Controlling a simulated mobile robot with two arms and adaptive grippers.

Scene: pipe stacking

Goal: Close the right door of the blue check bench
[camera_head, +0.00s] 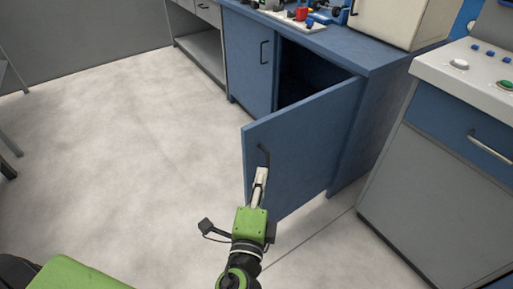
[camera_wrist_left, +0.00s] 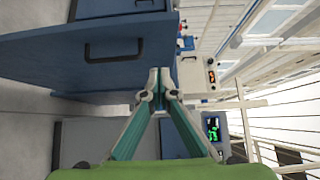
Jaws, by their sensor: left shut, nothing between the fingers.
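The blue check bench (camera_head: 359,56) stands at the upper middle of the head view. Its right door (camera_head: 304,141) is swung wide open toward me, with a dark bar handle (camera_head: 263,155) near its free edge. Its left door (camera_head: 247,59) is closed. My left gripper (camera_head: 261,174) is shut and empty at the door's outer face, just below the handle; I cannot tell whether it touches. The left wrist view shows its closed fingertips (camera_wrist_left: 159,82) and a blue panel (camera_wrist_left: 60,50) with a dark handle. My right gripper is not in view.
A grey cabinet with a blue drawer (camera_head: 450,125) stands close to the right of the open door. The dark opening (camera_head: 300,75) of the bench shows behind the door. The floor (camera_head: 130,150) to the left is clear. Small parts and a light box (camera_head: 400,20) sit on the bench top.

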